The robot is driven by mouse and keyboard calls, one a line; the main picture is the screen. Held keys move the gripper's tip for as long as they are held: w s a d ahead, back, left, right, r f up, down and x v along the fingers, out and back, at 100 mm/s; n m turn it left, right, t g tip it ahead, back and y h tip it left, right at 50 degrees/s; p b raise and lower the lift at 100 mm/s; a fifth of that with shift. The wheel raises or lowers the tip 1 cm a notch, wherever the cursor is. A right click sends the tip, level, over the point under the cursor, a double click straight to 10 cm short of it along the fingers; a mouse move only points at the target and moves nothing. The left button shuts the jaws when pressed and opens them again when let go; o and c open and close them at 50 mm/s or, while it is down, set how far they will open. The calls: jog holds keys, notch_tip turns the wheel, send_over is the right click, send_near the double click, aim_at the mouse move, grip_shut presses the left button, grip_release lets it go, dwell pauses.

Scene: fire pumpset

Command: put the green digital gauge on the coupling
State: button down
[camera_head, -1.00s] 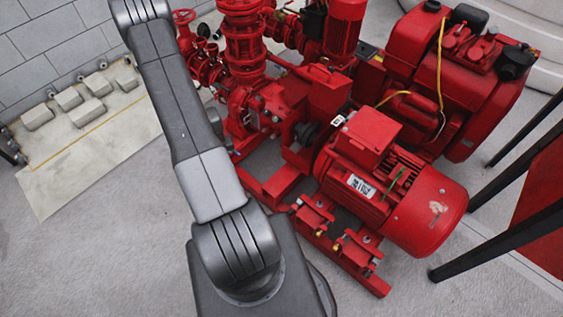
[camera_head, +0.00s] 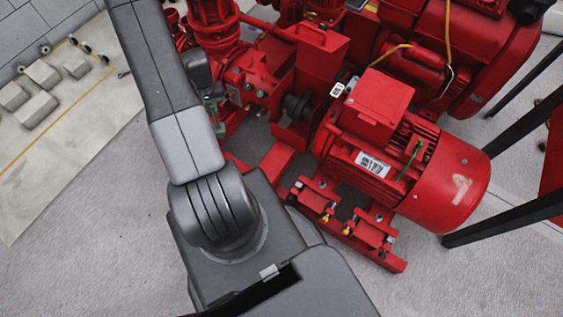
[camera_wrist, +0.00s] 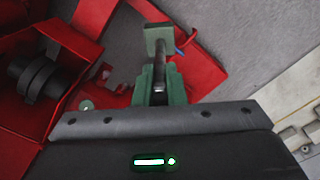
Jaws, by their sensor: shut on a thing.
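The coupling (camera_head: 297,107) is a black ribbed cylinder between the red pump side and the red motor. In the wrist view the coupling (camera_wrist: 38,78) is at the left, apart from my gripper. My gripper (camera_wrist: 158,75) has dark green fingers shut on a grey-green piece with a square end, which looks like the green digital gauge (camera_wrist: 158,36). The fingers hide part of it, and no display shows. In the head view my gripper (camera_head: 214,108) is partly hidden behind my arm, left of the coupling, and the gauge cannot be told apart there.
The red motor (camera_head: 400,150) stands right of the coupling, with a thin green item (camera_head: 411,158) on it. Red pump pipework (camera_head: 250,75) is close by my gripper. Black posts (camera_head: 510,222) stand at the right. Grey floor (camera_head: 90,240) is clear at the left.

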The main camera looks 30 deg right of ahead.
jog(key=s+d+f+m+b, duration=0.4)
jog(key=s+d+f+b, duration=0.15)
jog(key=d+b, duration=0.55)
jog(key=s+d+f+m+b, duration=0.5)
jog(key=d+f+b, duration=0.2)
jog(key=d+b, duration=0.4)
notch_tip(320, 180, down, 9)
jog(key=b, duration=0.2)
jog(key=shift+w+d+f+b, duration=0.15)
jog(key=shift+d+b, duration=0.15)
jog(key=shift+f, duration=0.1)
jog(key=shift+f, duration=0.1)
jog(key=c, duration=1.5)
grip_release()
notch_tip(320, 180, up, 12)
jog(key=p, duration=0.4)
jog(key=shift+r, duration=0.2)
